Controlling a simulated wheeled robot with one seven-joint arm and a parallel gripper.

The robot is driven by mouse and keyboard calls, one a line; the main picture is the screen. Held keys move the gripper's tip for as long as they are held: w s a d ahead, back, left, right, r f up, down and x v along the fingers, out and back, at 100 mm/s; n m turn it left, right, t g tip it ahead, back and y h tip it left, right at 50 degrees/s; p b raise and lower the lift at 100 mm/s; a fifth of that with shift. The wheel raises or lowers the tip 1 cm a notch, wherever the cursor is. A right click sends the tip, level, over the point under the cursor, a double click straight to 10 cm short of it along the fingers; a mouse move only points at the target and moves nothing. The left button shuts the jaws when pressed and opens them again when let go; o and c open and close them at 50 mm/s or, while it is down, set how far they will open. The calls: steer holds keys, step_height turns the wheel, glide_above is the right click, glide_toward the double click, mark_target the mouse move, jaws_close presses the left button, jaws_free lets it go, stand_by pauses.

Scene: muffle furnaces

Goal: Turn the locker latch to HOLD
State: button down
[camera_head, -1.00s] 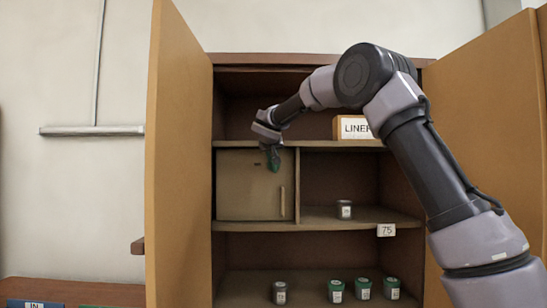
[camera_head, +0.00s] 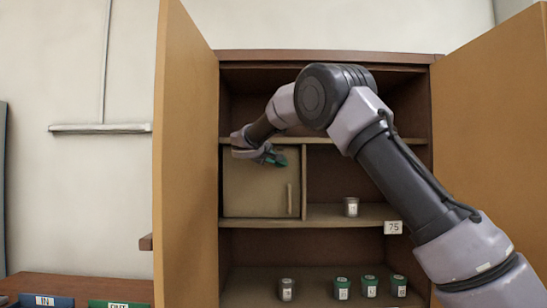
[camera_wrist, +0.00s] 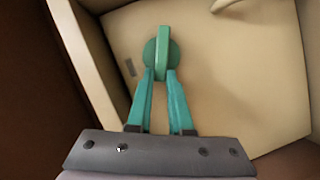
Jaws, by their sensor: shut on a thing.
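The locker is a small tan box with a closed door (camera_head: 250,195) on the left of the cabinet's middle shelf. It fills much of the wrist view (camera_wrist: 230,90), appearing tilted. The latch (camera_wrist: 162,42) is a green knob with a raised bar on the door, near its edge. My gripper (camera_wrist: 161,75) has teal fingers shut on the latch bar. In the head view my gripper (camera_head: 275,158) is at the upper part of the locker door, and the latch there is too small to make out. I cannot read any HOLD mark.
A vertical handle (camera_head: 289,198) stands on the locker door. A grey-lidded jar (camera_head: 351,207) stands right of the locker, above a "75" tag (camera_head: 393,228). Several jars, such as a green one (camera_head: 342,288), stand on the lower shelf. Open cabinet doors (camera_head: 187,150) flank both sides.

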steer(key=n, duration=0.1)
steer(key=f+n+t, duration=0.1)
steer(key=n+h, duration=0.1)
steer(key=n, duration=0.1)
steer(key=shift+a+f, duration=0.2)
steer(key=shift+f, duration=0.05)
stand_by(0.6)
steer(key=c, duration=0.8)
jaws_free()
steer(key=v, duration=1)
steer(key=shift+s+f, duration=0.3)
steer(key=shift+s, duration=0.1)
